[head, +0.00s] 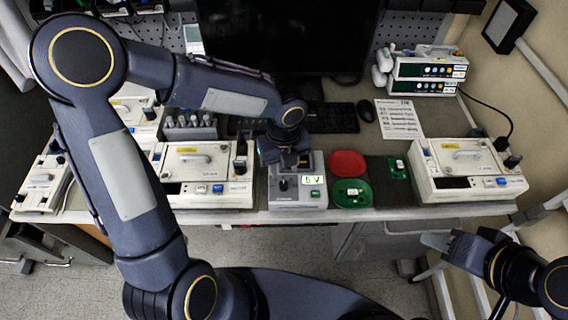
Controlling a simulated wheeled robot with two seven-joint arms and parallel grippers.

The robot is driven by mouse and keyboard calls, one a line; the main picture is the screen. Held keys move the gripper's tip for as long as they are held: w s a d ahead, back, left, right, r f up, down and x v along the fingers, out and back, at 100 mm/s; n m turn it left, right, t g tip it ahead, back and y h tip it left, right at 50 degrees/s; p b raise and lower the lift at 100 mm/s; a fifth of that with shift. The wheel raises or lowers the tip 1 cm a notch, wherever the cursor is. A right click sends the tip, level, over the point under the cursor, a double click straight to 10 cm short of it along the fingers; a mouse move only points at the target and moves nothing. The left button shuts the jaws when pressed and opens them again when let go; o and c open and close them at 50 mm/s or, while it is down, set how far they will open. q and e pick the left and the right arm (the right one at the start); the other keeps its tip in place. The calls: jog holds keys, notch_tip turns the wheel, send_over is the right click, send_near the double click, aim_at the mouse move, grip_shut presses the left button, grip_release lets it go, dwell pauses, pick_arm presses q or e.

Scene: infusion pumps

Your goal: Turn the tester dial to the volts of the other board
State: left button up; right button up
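The tester (298,198) is a grey box at the front middle of the table. Its small lit display (313,180) appears to read 5 V. A dark dial (283,186) is on its left side. My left gripper (291,164) points down over the back of the tester, behind the dial; its fingertips are too small and dark to tell open or shut. One small board (352,192) lies in the green dish (350,203). Another small green and white board (399,164) lies on the dark mat. My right gripper (432,241) is low at the right, away from the tester; its opening is unclear.
A red dish (347,163) is behind the green one. White pump units stand left (207,170) and right (468,170). A printed sheet (399,118), keyboard (331,117), mouse (366,111) and monitor (280,35) are at the back. The dark mat (384,188) has free room.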

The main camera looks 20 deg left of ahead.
aim_at(284, 183)
pick_arm(q)
jog(key=shift+f+b, duration=0.3)
jog(key=shift+f, duration=0.5)
notch_tip(284, 183, down, 5)
jog(key=b, duration=0.4)
jog(key=shift+f+b, duration=0.2)
jog(key=shift+b, duration=0.2)
jog(key=shift+r, duration=0.15)
jog(key=c, duration=0.7)
jog(key=shift+c, duration=0.2)
